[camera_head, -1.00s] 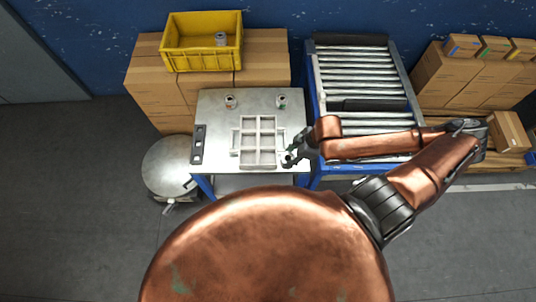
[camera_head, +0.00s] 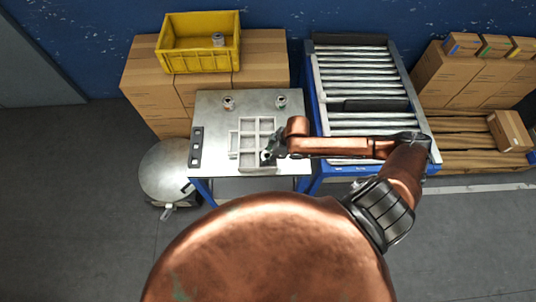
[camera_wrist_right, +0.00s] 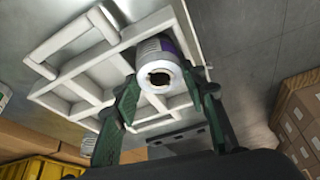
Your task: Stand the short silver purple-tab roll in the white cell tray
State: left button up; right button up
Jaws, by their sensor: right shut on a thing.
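The white cell tray (camera_head: 257,130) lies on the metal table, its square cells split by thin walls; it also fills much of the right wrist view (camera_wrist_right: 88,68). My right gripper (camera_head: 268,155) is over the tray's front right part. In the right wrist view the gripper (camera_wrist_right: 165,92) is shut on a short silver roll (camera_wrist_right: 158,72) with a purple patch on its side. The roll's open end faces the camera and its far end points at the tray cells. Whether it touches the cell floor is hidden. My left gripper is not in view.
Two small rolls stand at the table's back, one left (camera_head: 228,103) and one right (camera_head: 282,102). A dark slotted bar (camera_head: 196,147) lies at the left edge. A yellow bin (camera_head: 200,60) on cartons holds another roll. A roller conveyor (camera_head: 362,85) adjoins the table's right.

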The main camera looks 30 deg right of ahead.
jog(key=shift+f, duration=0.2)
jog(key=o, duration=1.2)
jog(key=shift+o, duration=0.2)
jog(key=p+v, duration=0.2)
jog(key=v, duration=1)
